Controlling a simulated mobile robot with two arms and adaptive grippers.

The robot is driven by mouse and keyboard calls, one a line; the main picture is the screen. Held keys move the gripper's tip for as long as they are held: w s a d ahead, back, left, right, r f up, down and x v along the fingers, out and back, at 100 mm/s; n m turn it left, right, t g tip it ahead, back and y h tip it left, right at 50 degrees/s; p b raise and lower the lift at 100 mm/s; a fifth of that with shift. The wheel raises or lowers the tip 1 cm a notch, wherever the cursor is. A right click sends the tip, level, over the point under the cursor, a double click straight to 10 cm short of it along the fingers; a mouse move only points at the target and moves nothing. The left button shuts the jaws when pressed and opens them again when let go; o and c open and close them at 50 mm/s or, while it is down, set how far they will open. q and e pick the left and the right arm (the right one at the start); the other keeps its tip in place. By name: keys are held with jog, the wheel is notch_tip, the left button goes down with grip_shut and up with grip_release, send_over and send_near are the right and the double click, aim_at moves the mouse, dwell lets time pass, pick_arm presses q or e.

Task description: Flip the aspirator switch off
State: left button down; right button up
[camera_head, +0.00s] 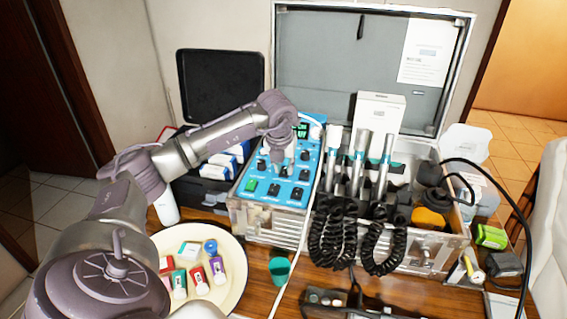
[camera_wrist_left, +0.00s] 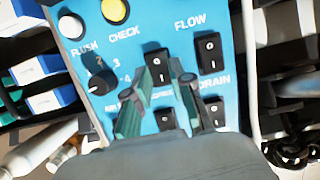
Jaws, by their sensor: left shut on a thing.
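The blue control panel (camera_head: 235,192) of the portable dental unit carries black rocker switches and a dial. It fills much of the left wrist view (camera_wrist_left: 140,30). My left gripper (camera_wrist_left: 166,72) reaches down onto it, its fingertips close together at a black rocker switch (camera_wrist_left: 157,57) left of the FLOW switch (camera_wrist_left: 209,50). It is shut on that switch, whose label I cannot read. Another rocker switch (camera_wrist_left: 166,120) shows between the fingers, below a partly hidden label. I cannot tell which one is the aspirator switch. My right gripper is not in view.
Right of the panel stand several handpieces (camera_head: 360,150) with coiled black cords (camera_head: 335,235). A cream plate (camera_head: 237,262) with small containers and a teal cup (camera_head: 280,268) are in front. A white tube (camera_head: 311,200) runs along the panel's right side.

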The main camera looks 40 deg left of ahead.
pick_arm(q)
jog(key=shift+w+r+g+p, duration=0.15)
jog(key=shift+r+g+p, duration=0.25)
jog(key=shift+r+p, duration=0.1)
jog(key=shift+w+a+f+g+h+p, duration=0.15)
jog(key=shift+f+g+h+p, duration=0.15)
jog(key=shift+g+h+p, duration=0.3)
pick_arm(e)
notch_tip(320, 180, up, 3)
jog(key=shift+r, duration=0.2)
pick_arm(q)
jog(key=c, duration=1)
grip_release()
jog(key=shift+f, duration=0.1)
notch_tip(320, 180, up, 12)
jog(key=s, duration=0.1)
jog(key=shift+s+d, duration=0.25)
jog(key=shift+d, duration=0.15)
